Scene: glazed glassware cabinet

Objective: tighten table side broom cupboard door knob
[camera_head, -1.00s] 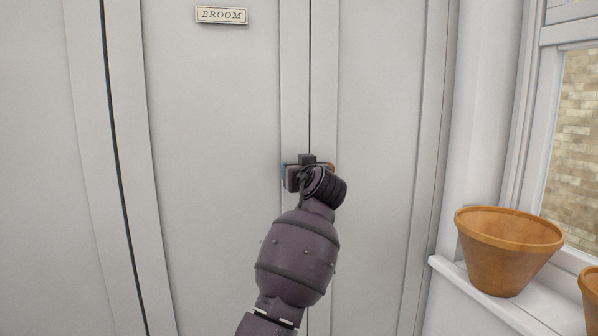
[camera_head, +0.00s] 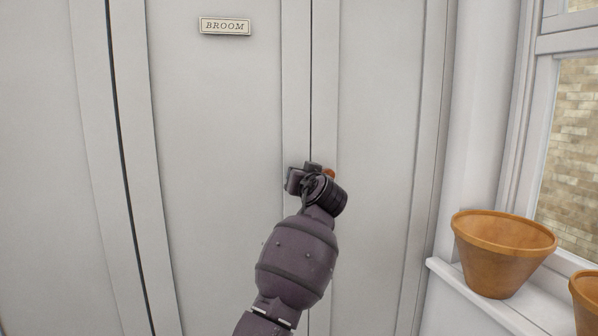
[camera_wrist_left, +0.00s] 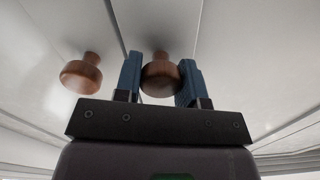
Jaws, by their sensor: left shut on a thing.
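Two cupboard doors meet at a vertical seam; the left one (camera_head: 220,120) bears a BROOM plate (camera_head: 225,26). My left gripper (camera_head: 303,177) is at the seam, its arm rising from below. In the left wrist view its blue fingers (camera_wrist_left: 160,80) are shut around a round brown wooden knob (camera_wrist_left: 161,76), one on each side. A second, matching knob (camera_wrist_left: 80,74) stands free beside them. In the head view a brown knob (camera_head: 329,173) peeks out just right of the gripper; the gripper hides the held knob. My right gripper is not in view.
A terracotta pot (camera_head: 503,250) stands on the white window sill (camera_head: 470,298) at the right, with part of another pot (camera_head: 587,300) beside it. The window (camera_head: 570,150) is above. The door faces around the gripper are clear.

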